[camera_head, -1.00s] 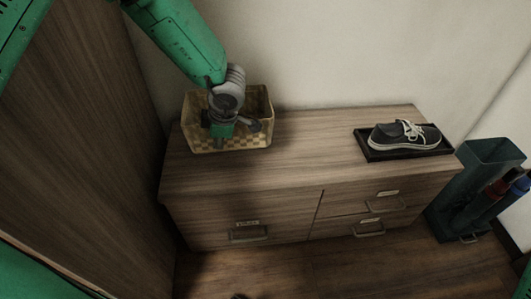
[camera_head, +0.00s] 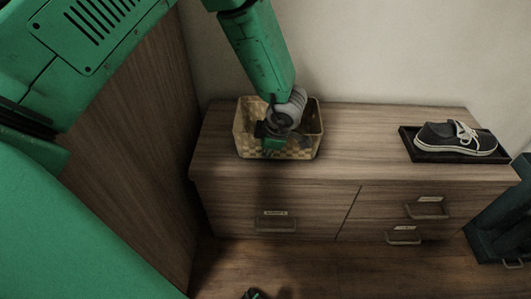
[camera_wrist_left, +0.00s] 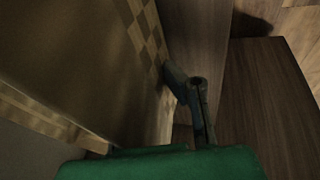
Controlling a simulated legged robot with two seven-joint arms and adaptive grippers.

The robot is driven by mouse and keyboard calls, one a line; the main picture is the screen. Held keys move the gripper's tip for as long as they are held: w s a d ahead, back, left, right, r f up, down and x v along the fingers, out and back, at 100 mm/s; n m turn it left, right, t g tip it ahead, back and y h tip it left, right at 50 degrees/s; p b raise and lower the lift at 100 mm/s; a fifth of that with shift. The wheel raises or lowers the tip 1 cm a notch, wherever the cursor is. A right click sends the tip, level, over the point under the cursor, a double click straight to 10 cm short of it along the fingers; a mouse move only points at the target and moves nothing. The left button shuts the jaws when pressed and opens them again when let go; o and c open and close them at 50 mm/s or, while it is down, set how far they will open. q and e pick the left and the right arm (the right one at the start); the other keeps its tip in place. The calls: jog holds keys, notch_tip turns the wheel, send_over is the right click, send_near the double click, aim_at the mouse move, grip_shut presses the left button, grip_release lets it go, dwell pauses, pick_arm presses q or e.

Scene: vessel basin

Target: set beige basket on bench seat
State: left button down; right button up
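The beige basket (camera_head: 313,136), with a checkered weave, stands upright on the left part of the wooden bench seat (camera_head: 357,130), near the wall. My left gripper (camera_head: 277,140) reaches down from above at the basket's front wall. In the left wrist view, a dark finger (camera_wrist_left: 190,95) lies right beside the basket's checkered wall (camera_wrist_left: 145,35), toward the bench top. The other finger is not clearly seen, so I cannot tell whether the gripper pinches the wall.
A black tray (camera_head: 412,148) with a dark sneaker (camera_head: 455,138) sits on the bench's right part. A dark teal bin (camera_head: 502,225) stands right of the bench. A wooden panel (camera_head: 150,130) rises at the left. The bench top between basket and tray is clear.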

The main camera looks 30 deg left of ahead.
pick_arm(q)
jog(key=shift+d+r, duration=0.15)
jog(key=c, duration=1.9)
grip_release()
jog(key=shift+a+f, duration=0.2)
jog(key=shift+f, duration=0.05)
jog(key=shift+o, duration=0.9)
jog(key=shift+a, duration=0.15)
jog(key=shift+d+r, duration=0.2)
jog(key=shift+r, duration=0.1)
jog(key=p+v, duration=0.5)
jog(key=v, duration=0.6)
jog(key=shift+r, duration=0.3)
